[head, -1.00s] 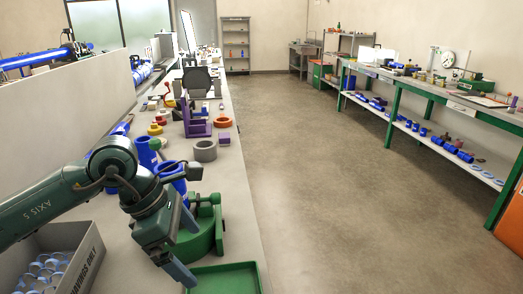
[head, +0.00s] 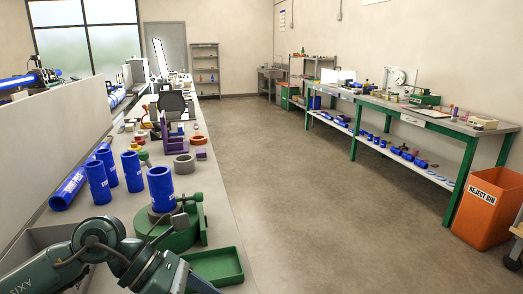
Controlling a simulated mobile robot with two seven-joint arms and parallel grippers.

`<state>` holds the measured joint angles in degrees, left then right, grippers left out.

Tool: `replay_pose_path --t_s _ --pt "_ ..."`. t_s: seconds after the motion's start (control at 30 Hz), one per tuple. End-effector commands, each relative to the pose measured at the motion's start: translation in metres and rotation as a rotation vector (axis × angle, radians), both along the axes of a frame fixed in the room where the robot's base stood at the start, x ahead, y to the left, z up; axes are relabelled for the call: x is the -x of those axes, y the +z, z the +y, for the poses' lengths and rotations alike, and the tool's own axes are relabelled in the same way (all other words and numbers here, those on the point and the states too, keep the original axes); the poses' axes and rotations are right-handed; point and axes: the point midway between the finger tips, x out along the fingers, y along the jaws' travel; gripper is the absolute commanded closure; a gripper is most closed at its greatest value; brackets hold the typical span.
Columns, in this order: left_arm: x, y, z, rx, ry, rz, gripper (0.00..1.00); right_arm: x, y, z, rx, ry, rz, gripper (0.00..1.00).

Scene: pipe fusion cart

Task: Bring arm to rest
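My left arm (head: 97,240), dark green, comes in from the lower left. It reaches over the near end of the grey bench. My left gripper (head: 186,282) is at the bottom edge, just in front of the green tray (head: 228,281) and below the green round fixture. It is partly cut off by the frame, and one grey-blue finger shows, so its opening is unclear. No held object is visible. My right gripper is not in view.
A blue pipe piece (head: 161,188) stands on the green fixture (head: 180,241). Blue pipes (head: 98,181) stand and lie on the bench to its left. An orange reject bin (head: 486,208) stands at the right. The floor (head: 310,200) between the benches is clear.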

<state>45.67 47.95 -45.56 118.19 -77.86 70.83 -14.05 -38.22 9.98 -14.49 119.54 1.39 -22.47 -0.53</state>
Motion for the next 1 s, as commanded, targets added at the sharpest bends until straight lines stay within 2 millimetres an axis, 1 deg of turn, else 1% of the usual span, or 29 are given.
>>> replay_pose_path --t_s 0.03,0.1,0.17,0.23,0.3,0.33,0.37,0.43,0.47,0.53,0.57,0.6,0.67,0.7,0.77,0.8,0.83,0.9,1.0 --pt "0.010 0.003 -0.017 0.107 0.013 0.079 0.00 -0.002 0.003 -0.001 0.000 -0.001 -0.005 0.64" --pt "0.018 0.012 -0.038 0.264 0.050 0.195 0.00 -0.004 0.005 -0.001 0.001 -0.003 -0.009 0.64" --pt "0.023 0.023 -0.053 0.416 0.101 0.320 0.00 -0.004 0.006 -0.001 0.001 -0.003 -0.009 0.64" --pt "0.022 0.037 -0.066 0.607 0.191 0.491 0.00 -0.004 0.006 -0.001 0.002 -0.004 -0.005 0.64" --pt "0.012 0.047 -0.068 0.802 0.313 0.688 0.00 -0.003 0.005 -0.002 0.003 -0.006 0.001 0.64" --pt "0.006 0.049 -0.067 0.880 0.373 0.772 0.00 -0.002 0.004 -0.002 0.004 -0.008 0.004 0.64" --pt "-0.002 0.049 -0.063 0.956 0.438 0.861 0.00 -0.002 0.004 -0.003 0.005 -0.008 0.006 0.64" --pt "-0.020 0.038 -0.050 1.118 0.608 1.070 0.00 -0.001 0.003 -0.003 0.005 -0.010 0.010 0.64" --pt "-0.027 0.029 -0.043 1.181 0.687 1.161 0.00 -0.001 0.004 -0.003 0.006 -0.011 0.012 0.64" --pt "-0.041 -0.002 -0.022 1.313 0.889 1.375 0.00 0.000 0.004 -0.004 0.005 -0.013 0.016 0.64" --pt "-0.045 -0.019 -0.012 1.363 0.981 1.467 0.00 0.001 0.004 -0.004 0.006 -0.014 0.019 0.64" --pt "-0.046 -0.045 0.001 1.420 1.111 1.591 0.00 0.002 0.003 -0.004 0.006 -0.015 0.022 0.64" --pt "-0.040 -0.088 0.019 1.488 1.310 1.764 0.00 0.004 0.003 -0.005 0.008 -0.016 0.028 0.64" --pt "-0.031 -0.115 0.029 1.519 1.431 1.867 0.00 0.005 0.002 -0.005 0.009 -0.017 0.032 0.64" --pt "-0.014 -0.152 0.041 1.547 1.602 2.001 0.00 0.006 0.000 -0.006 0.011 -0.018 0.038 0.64" --pt "-0.001 -0.174 0.047 1.557 1.706 2.077 0.00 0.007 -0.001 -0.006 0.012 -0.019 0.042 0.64" --pt "0.009 -0.188 0.051 -1.521 -1.730 -2.077 0.00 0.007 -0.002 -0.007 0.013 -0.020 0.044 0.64" --pt "0.031 -0.215 0.057 -1.385 -1.700 -1.980 0.00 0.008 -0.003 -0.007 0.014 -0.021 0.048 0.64" --pt "0.056 -0.240 0.062 -1.256 -1.668 -1.887 0.00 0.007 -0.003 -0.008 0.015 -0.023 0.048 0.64"
